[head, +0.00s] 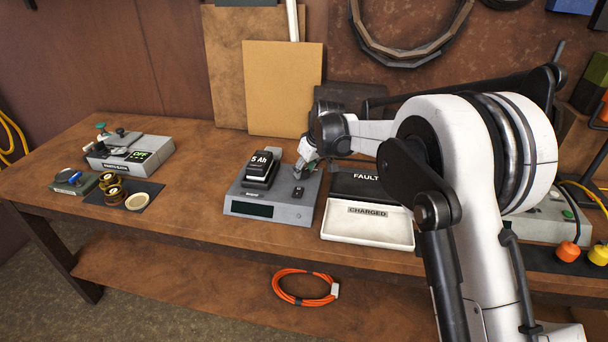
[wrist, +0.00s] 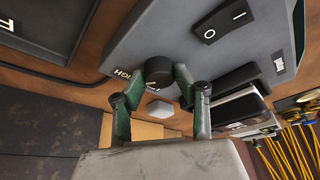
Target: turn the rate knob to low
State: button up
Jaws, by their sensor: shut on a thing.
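The grey charger (head: 268,212) stands on the bench, with a dark display on its front and a black battery marked 5 Ah (head: 259,166) on top. The round dark rate knob (wrist: 158,71) shows in the wrist view on the charger's face, with lettering ending in "IGH" (wrist: 122,73) beside it. My gripper (head: 307,163) is at the charger's back right corner; in the wrist view its green fingers (wrist: 158,80) are shut on the knob, one at each side. The knob is hidden behind the fingers in the head view. I cannot tell which setting it points to.
A rocker switch (wrist: 224,26) sits on the charger near the knob. To the right are a black FAULT tray (head: 368,183) and a white CHARGED tray (head: 364,232).

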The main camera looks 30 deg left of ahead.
jog(key=n+g+b, duration=0.1)
jog(key=n, duration=0.2)
jog(key=shift+w+f+n, duration=0.1)
jog(key=shift+n, duration=0.2)
jog(key=shift+n+g+b, duration=0.55)
jog(key=shift+n+g, duration=0.45)
jog(key=shift+n, duration=0.9)
jog(key=o, duration=1.1)
jog(key=v, duration=1.2)
